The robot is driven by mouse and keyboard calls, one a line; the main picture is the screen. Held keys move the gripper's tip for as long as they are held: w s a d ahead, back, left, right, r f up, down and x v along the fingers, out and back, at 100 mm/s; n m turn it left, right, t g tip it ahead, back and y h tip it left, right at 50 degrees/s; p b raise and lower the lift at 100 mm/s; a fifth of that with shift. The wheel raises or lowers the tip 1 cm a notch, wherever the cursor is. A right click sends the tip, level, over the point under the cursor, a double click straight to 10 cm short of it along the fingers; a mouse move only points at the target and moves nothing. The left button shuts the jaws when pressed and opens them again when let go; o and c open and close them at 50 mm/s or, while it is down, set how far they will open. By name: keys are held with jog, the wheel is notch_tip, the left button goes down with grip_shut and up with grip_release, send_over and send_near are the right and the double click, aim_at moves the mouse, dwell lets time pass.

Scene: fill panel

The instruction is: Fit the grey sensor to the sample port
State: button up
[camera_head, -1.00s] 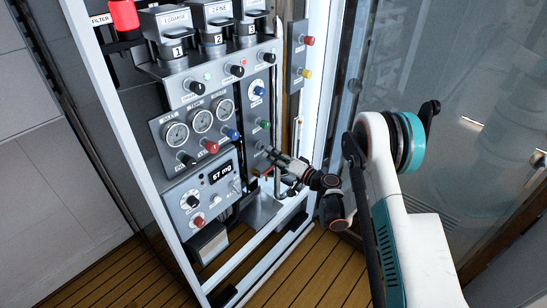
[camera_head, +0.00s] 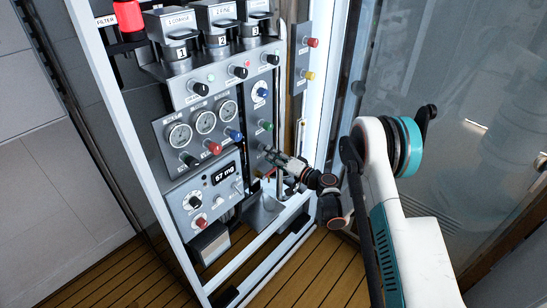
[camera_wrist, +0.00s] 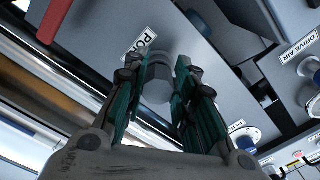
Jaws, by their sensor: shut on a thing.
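My gripper (camera_head: 275,155) is at the right side of the panel, with its fingertips close to the panel face below the green knob. In the wrist view my gripper (camera_wrist: 162,85) has its green-padded fingers on either side of the grey sensor (camera_wrist: 158,82), a short grey cylinder, and is shut on it. The sensor's far end is at or very near the panel face, beside a partly covered label reading "PO". The sample port itself is not clearly visible. I cannot tell whether the sensor touches or sits in it.
A green knob (camera_head: 265,126) is just above my gripper. The white frame post (camera_head: 325,100) stands close on the right. Wooden floor lies below.

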jog(key=shift+w+a, duration=0.2)
jog(key=shift+a, duration=0.05)
jog(key=o, duration=1)
jog(key=shift+o, duration=0.2)
jog(key=v, duration=0.7)
jog(key=shift+s, duration=0.15)
jog(key=shift+d, duration=0.2)
